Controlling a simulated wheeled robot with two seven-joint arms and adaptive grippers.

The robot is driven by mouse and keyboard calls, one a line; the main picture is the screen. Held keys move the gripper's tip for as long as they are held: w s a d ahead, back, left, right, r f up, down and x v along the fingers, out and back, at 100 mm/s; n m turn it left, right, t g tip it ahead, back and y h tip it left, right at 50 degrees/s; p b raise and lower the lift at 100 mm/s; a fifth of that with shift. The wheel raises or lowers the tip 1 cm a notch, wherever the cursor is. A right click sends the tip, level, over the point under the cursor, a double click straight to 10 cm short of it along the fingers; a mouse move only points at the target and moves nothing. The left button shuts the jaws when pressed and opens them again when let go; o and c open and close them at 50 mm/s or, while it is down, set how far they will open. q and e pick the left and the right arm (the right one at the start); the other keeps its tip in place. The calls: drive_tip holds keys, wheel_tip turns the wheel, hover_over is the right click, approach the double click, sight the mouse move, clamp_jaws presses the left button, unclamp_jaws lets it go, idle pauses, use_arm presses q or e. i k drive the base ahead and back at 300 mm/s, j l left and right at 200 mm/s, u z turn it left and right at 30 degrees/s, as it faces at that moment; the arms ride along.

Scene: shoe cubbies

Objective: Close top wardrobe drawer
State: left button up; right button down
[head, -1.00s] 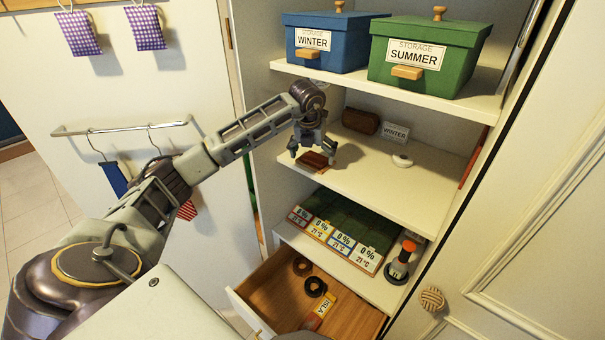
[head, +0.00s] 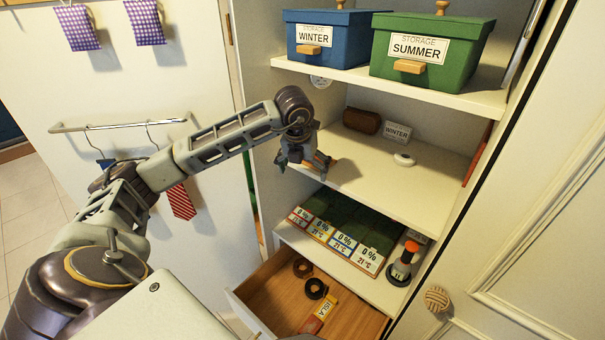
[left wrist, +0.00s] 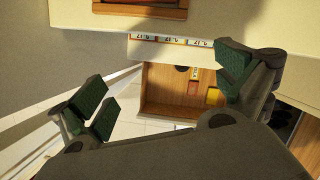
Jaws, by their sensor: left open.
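The open drawer (head: 250,313) stands pulled out at the bottom of the wardrobe in the head view, its wooden inside holding two dark rings and a tag marked ISLA (head: 317,313). It also shows between the fingers in the left wrist view (left wrist: 158,92). My left gripper (head: 304,166) is open and empty, at the left front of the middle shelf, above and apart from the drawer. Its spread green-padded fingers show in the left wrist view (left wrist: 165,92). My right gripper is not in view.
Above the drawer, a shelf holds a row of labelled dark green items (head: 340,230) and a red-and-black object (head: 402,262). Blue (head: 325,48) and green (head: 430,62) storage boxes stand on the top shelf. The left door (head: 100,95) and right door (head: 535,235) flank the opening.

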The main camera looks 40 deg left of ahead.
sight(274, 302)
drive_tip(key=k, duration=1.5)
